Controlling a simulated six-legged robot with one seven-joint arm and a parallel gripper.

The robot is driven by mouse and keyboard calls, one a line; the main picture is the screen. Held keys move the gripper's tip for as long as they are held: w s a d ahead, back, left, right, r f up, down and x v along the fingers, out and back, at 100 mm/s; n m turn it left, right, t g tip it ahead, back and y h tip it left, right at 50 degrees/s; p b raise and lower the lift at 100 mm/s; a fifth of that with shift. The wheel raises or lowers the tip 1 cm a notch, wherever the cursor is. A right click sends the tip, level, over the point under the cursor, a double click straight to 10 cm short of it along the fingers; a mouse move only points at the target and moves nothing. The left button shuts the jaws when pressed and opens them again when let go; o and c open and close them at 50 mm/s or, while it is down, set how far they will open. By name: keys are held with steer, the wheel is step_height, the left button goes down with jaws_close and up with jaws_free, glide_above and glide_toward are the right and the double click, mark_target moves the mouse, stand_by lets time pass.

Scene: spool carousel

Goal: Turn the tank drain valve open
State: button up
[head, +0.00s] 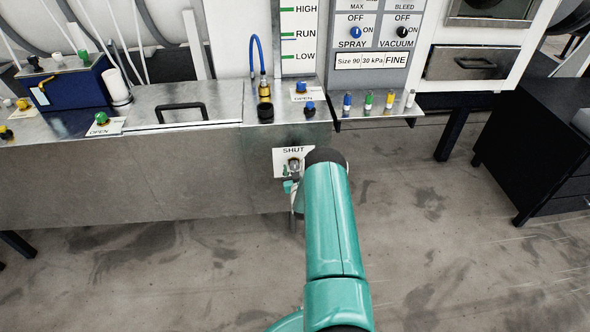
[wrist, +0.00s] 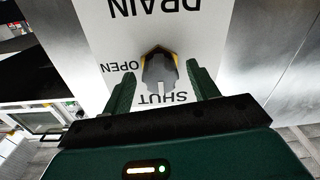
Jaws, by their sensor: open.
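The drain valve (wrist: 160,74) is a grey knob with yellow edges on a white plate (wrist: 125,35) marked DRAIN, OPEN and SHUT. The lettering is upside down in the wrist view. SHUT lies below the knob there and OPEN lies to its left. My gripper (wrist: 161,69) is open, with one green finger on each side of the knob. In the head view the plate (head: 279,168) is on the metal tank front, and my teal arm partly hides the valve and gripper (head: 291,186).
The metal tank (head: 130,180) has a lid with a black handle (head: 181,112). Above the valve are a blue hose (head: 253,45) and a blue knob (head: 310,108). A small shelf (head: 375,123) with coloured pegs juts out to the right. The floor in front is clear.

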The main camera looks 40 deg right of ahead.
steer(key=c, duration=1)
steer(key=shift+m, duration=0.3)
steer(key=m, duration=0.8)
steer(key=shift+m, duration=0.4)
steer(key=m, duration=0.5)
steer(key=shift+m, duration=1.9)
